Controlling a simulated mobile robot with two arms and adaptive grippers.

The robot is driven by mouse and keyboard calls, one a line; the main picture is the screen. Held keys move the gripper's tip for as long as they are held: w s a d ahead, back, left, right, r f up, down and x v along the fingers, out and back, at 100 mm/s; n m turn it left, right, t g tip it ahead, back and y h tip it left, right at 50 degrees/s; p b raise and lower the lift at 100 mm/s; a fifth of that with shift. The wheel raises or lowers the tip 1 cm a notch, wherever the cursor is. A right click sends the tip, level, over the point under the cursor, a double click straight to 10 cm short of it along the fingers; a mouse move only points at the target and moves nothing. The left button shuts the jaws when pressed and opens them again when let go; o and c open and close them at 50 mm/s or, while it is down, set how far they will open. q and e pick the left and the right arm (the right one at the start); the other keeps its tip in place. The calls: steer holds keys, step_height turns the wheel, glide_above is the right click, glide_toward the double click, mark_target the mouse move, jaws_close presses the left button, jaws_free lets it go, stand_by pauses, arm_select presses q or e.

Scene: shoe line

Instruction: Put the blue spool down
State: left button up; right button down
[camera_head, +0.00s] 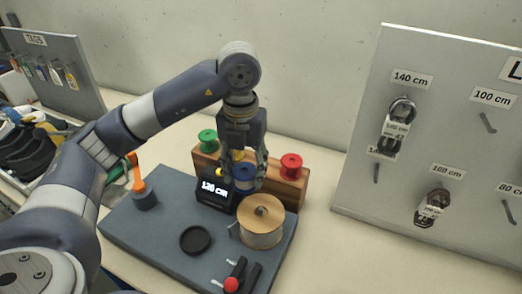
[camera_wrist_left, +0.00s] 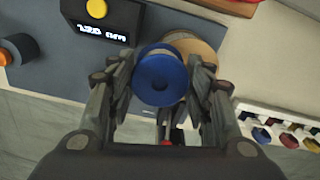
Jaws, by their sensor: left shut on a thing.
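The blue spool (camera_head: 244,176) is between the fingers of my left gripper (camera_head: 244,172), in front of the wooden rack (camera_head: 284,190). In the left wrist view the blue spool (camera_wrist_left: 161,77) sits between the two fingers of my left gripper (camera_wrist_left: 160,90), which is shut on it. A larger tan spool (camera_head: 261,222) stands on the grey base board just in front, and in the wrist view it (camera_wrist_left: 203,52) shows partly behind the blue one. My right gripper is in neither view.
A green spool (camera_head: 208,138) and a red spool (camera_head: 291,166) sit on the rack. A black display (camera_head: 214,190) reads 120 cm. A black ring (camera_head: 195,239) and an orange-handled device (camera_head: 141,186) are on the board (camera_head: 150,231). A pegboard (camera_head: 438,130) with laces stands at right.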

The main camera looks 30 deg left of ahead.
arm_select(q)
steer(key=w+p, duration=0.1)
steer(key=w, duration=0.2)
steer(key=w+a+p, duration=0.1)
steer(key=w, duration=0.3)
steer(key=w+a+p, duration=0.1)
steer(key=w, duration=0.3)
steer(key=shift+f, duration=0.4)
steer(key=shift+w+a+f+p, duration=0.15)
steer(key=shift+w+p, duration=0.15)
steer(key=shift+w, duration=0.35)
steer(key=shift+f+p, duration=0.9)
steer(key=shift+f, duration=0.9)
steer(key=shift+f, duration=0.1)
steer(key=o, duration=0.7)
steer(key=shift+f, duration=0.1)
steer(key=shift+o, duration=0.8)
